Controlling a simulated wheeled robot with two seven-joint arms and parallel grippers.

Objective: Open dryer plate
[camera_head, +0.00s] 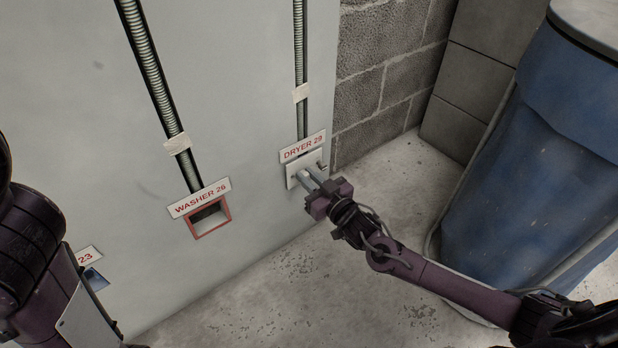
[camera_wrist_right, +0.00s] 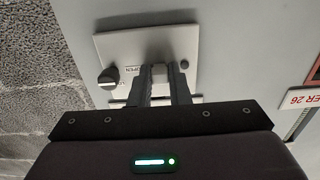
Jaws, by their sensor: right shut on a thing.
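The dryer plate (camera_head: 294,169) is a pale square cover on the grey wall, below the sign "DRYER 29" (camera_head: 303,147). In the right wrist view the plate (camera_wrist_right: 125,48) lies flat against the wall and looks closed. A dark knob (camera_wrist_right: 108,78) sits on its left, beside small lettering that seems to read "OPEN". My right gripper (camera_head: 309,180) is at the plate. In the wrist view its fingers (camera_wrist_right: 161,76) are shut on a small pale tab (camera_wrist_right: 159,73) at the plate's face. The fingers hide the plate's lower middle. My left gripper is out of view; only its arm shows.
A red-framed opening (camera_head: 211,218) under the sign "WASHER 26" (camera_head: 200,198) lies to the left. Ribbed conduits (camera_head: 160,85) run down the wall. A large blue bin (camera_head: 535,150) stands right, near my right arm. Floor (camera_head: 300,290) below is clear.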

